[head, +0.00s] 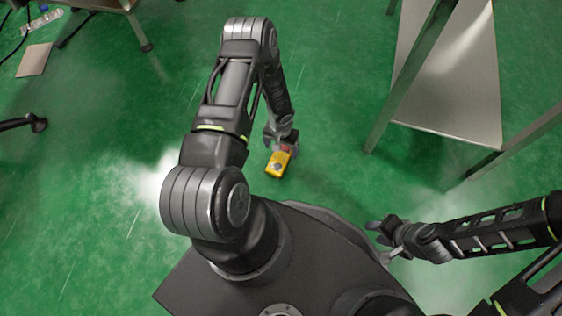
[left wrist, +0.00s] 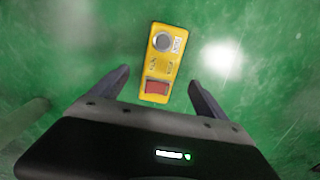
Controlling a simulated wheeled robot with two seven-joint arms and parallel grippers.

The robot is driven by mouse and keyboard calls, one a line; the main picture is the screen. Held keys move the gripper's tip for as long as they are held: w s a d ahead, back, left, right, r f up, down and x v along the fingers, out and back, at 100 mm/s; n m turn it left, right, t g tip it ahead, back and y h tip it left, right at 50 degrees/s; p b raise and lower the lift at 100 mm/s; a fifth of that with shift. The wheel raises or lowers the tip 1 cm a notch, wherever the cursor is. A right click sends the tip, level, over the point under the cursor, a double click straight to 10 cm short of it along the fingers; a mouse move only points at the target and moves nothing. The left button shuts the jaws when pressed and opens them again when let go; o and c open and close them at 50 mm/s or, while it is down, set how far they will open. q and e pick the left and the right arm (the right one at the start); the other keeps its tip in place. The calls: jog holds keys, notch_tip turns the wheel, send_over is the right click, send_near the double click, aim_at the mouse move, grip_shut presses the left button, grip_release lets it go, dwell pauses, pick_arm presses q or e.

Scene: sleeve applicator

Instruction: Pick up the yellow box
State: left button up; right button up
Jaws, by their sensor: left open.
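The yellow box (head: 278,164) lies on the green floor in front of my base. In the left wrist view the yellow box (left wrist: 161,62) shows a grey round knob or button at its far end, a red part at its near end and a small white label. My left gripper (head: 280,138) is just beyond and above the box in the head view. In the left wrist view my left gripper (left wrist: 158,85) is open, with one finger on each side of the box's near end and visible gaps. My right gripper (head: 382,238) is apart from the box, at the right, with its fingers spread and nothing between them.
A metal table (head: 455,75) with a lower shelf and legs stands at the right. Another table (head: 100,4) is at the top left, near a clear bottle (head: 42,20) and a brown flat piece (head: 34,60). The floor around the box is clear.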

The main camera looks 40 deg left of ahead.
aim_at(281, 155)
pick_arm(q)
jog(key=shift+a+f, duration=0.1)
jog(key=shift+a, duration=0.1)
jog(key=shift+w+f+b, duration=0.1)
jog(key=shift+f+b, duration=0.3)
jog(key=shift+f, duration=0.9)
notch_tip(281, 155, down, 5)
jog(key=b, duration=0.3)
jog(key=shift+d+f, duration=0.1)
jog(key=shift+f, duration=0.05)
grip_shut()
dwell(0.6)
